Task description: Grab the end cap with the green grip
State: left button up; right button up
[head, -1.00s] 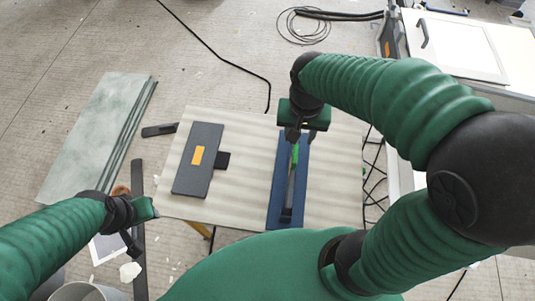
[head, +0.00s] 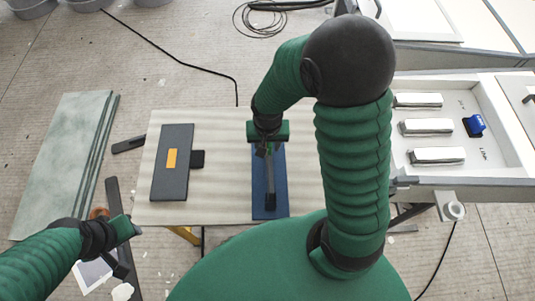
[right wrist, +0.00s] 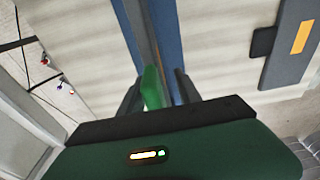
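A long grey piece with a green grip (right wrist: 152,88), which fits the end cap, lies along a blue mat (right wrist: 168,30) in the right wrist view. In the head view the grey piece (head: 270,182) shows on the blue mat (head: 257,195), and my arm hides the green grip. My right gripper (head: 266,150) is over the mat's far half. In the right wrist view its fingers (right wrist: 158,90) are apart on both sides of the green grip, with a gap at the right finger. My left gripper (head: 130,250) is at the lower left, away from the piece; its opening is unclear.
A dark panel with an orange label (head: 171,158) lies on the beige board (head: 222,190), left of the mat. Green-grey sheets (head: 62,165) lie at far left. A white tray (head: 465,166) at right holds several silver blocks and a blue piece (head: 474,125).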

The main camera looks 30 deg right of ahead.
jog(key=shift+w+d+f, duration=0.15)
jog(key=shift+w+d, duration=0.05)
jog(key=shift+d, duration=0.25)
jog(key=shift+c, duration=1.1)
jog(key=shift+s, duration=0.15)
jog(key=c, duration=0.5)
grip_shut()
jog(key=shift+a, duration=0.25)
jog(key=shift+d, duration=0.15)
